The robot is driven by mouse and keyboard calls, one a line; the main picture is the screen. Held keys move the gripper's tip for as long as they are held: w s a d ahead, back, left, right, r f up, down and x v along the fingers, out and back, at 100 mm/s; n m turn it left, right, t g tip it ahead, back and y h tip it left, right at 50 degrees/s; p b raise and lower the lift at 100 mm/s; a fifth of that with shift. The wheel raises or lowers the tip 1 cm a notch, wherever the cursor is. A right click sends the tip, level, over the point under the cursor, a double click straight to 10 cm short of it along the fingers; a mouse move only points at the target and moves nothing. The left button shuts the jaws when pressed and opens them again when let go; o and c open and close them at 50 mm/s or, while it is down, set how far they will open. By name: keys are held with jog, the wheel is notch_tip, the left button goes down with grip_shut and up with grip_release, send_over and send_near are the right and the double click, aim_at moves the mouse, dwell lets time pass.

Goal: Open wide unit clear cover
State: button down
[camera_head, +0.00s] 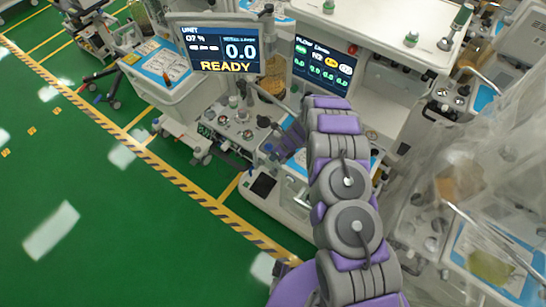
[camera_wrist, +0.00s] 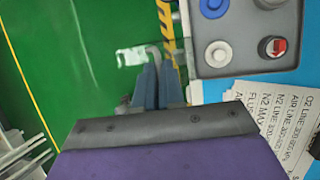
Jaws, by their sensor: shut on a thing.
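My gripper (camera_wrist: 158,72) shows in the wrist view with its two blue-grey fingers close together. Its tips meet a thin, curved grey handle (camera_wrist: 153,52), and it looks shut on it. In the head view my gripper (camera_head: 284,150) is partly hidden by my purple and grey arm, low in front of the middle cart (camera_head: 240,128). A clear plastic sheet (camera_head: 440,165) drapes over the unit at the right. I cannot tell which clear cover the handle belongs to.
A screen (camera_head: 222,50) reading READY and a flow screen (camera_head: 323,66) stand at the back. In the wrist view, a grey knob panel (camera_wrist: 240,40) and a printed card (camera_wrist: 278,125) lie right of my fingers. Green floor (camera_head: 90,190) is free at the left.

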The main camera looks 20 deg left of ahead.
jog(key=shift+w+d+f, duration=0.15)
jog(key=shift+w+d, duration=0.1)
jog(key=shift+w, duration=0.3)
jog(key=c, duration=1.2)
grip_release()
jog(key=shift+w+d+f, duration=0.1)
jog(key=shift+w, duration=0.25)
jog(key=shift+c, duration=0.2)
jog(key=shift+s, duration=0.1)
jog(key=shift+s, duration=0.1)
jog(key=shift+d+r, duration=0.1)
jog(key=shift+r, duration=0.45)
jog(key=b+v, duration=0.1)
jog(key=v, duration=1.5)
jog(key=shift+b, duration=0.4)
jog(key=shift+r, duration=0.1)
